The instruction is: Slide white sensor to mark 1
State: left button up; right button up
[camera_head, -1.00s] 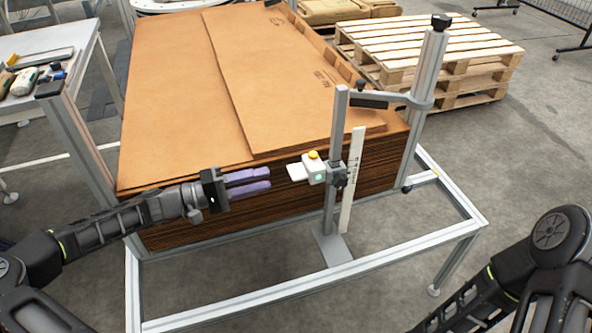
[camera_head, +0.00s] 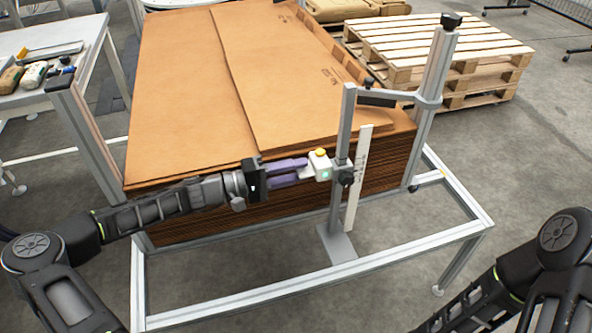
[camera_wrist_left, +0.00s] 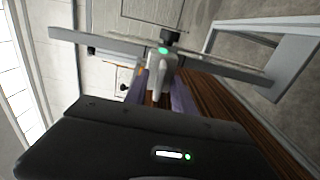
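The white sensor (camera_head: 318,168) has a yellow knob on top and a green light. It sits on the upright metal post (camera_head: 341,150) at the front of the cardboard stack. My left gripper (camera_head: 304,171) has purple fingers, one above the other, reaching the sensor from the left. In the left wrist view, the sensor's pale tab (camera_wrist_left: 154,78) lies between the fingers, which look apart and not clamped. A white scale strip (camera_head: 356,185) stands right of the post; its marks are too small to read. My right gripper is out of view.
A stack of brown cardboard sheets (camera_head: 205,110) fills a metal frame (camera_head: 300,295) behind the post. Wooden pallets (camera_head: 440,50) stand at the back right. A table with tools (camera_head: 90,45) is at the left.

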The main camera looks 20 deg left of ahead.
pick_arm(q)
grip_shut()
dwell(1.4)
